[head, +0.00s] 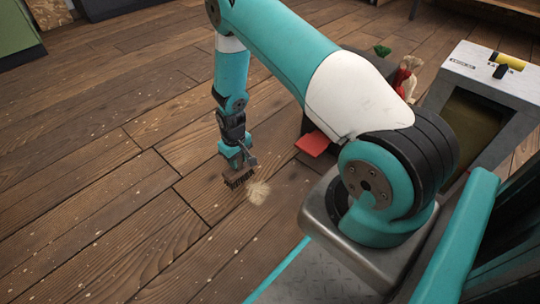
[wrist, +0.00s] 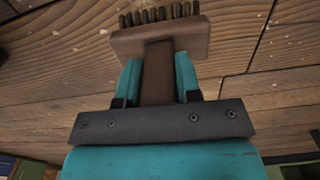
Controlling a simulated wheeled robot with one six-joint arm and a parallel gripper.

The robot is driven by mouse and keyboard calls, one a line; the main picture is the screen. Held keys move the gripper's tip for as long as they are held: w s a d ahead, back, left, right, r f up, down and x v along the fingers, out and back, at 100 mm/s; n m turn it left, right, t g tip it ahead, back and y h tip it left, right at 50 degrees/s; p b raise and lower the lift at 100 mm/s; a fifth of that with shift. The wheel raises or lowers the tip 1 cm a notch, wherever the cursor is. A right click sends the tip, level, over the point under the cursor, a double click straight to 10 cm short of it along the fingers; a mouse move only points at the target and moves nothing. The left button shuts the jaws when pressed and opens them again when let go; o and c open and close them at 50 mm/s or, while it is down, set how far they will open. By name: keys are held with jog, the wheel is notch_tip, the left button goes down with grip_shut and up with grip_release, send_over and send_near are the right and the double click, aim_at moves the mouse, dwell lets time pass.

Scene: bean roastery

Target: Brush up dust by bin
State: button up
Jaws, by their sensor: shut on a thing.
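A brown wooden brush with dark bristles (head: 239,178) is at the plank floor, left of my base. My gripper (head: 236,158) points down and is shut on the brush's handle. In the wrist view the gripper's teal fingers (wrist: 158,78) press both sides of the handle, and the brush's wooden head (wrist: 160,39) lies beyond the fingertips. A small pale tan heap of dust (head: 258,192) lies on the floor just right of the bristles. Whether the bristles touch the floor or the dust is not clear. The dust is not visible in the wrist view.
A grey metal bin-like box (head: 505,72) with a dark opening stands at the right. A flat red piece (head: 312,144) juts out by a dark container partly hidden by my arm. Pale specks dot the plank floor (head: 100,150), which is open to the left.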

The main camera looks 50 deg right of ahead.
jog(key=shift+r+p, duration=1.75)
jog(key=shift+r, duration=0.45)
